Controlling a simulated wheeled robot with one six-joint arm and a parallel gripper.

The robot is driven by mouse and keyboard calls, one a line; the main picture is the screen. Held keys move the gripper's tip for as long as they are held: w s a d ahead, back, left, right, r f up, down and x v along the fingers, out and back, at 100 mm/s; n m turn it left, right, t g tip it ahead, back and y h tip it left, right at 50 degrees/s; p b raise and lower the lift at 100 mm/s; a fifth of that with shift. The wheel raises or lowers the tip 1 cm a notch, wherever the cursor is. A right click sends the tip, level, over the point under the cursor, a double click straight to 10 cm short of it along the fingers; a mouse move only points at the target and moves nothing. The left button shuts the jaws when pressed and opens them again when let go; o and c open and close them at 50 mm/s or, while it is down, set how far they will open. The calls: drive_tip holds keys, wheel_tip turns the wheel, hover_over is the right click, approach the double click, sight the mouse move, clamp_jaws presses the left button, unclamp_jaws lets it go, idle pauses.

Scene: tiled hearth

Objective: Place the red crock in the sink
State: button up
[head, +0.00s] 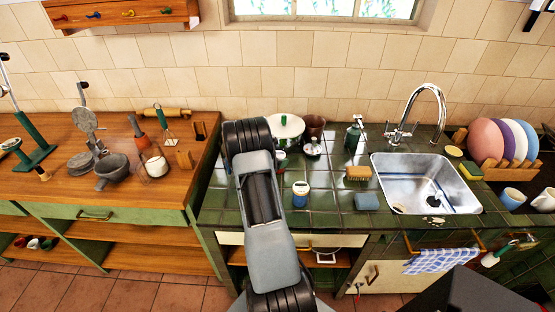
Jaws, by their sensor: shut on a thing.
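The steel sink (425,184) is set in the green tiled counter at the right, under a curved tap. Its basin holds no crock; a dark drain and a bluish streak show in it. A dark red-brown pot (315,126) stands at the back of the counter by the wall, left of the sink. It may be the red crock, but I cannot be sure. My arm rises through the middle of the view and covers the counter's left part. My gripper is hidden behind it, as is anything in its jaws.
A scrubbing brush (358,173), a blue sponge (367,201) and a small jar (300,193) lie between my arm and the sink. A soap bottle (354,136) stands behind. A rack of plates (486,142) is right of the sink. The wooden counter (60,180) holds several utensils.

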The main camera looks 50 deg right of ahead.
drive_tip(key=o, duration=0.6)
drive_tip(key=shift+f, duration=0.15)
drive_tip(key=o, duration=0.5)
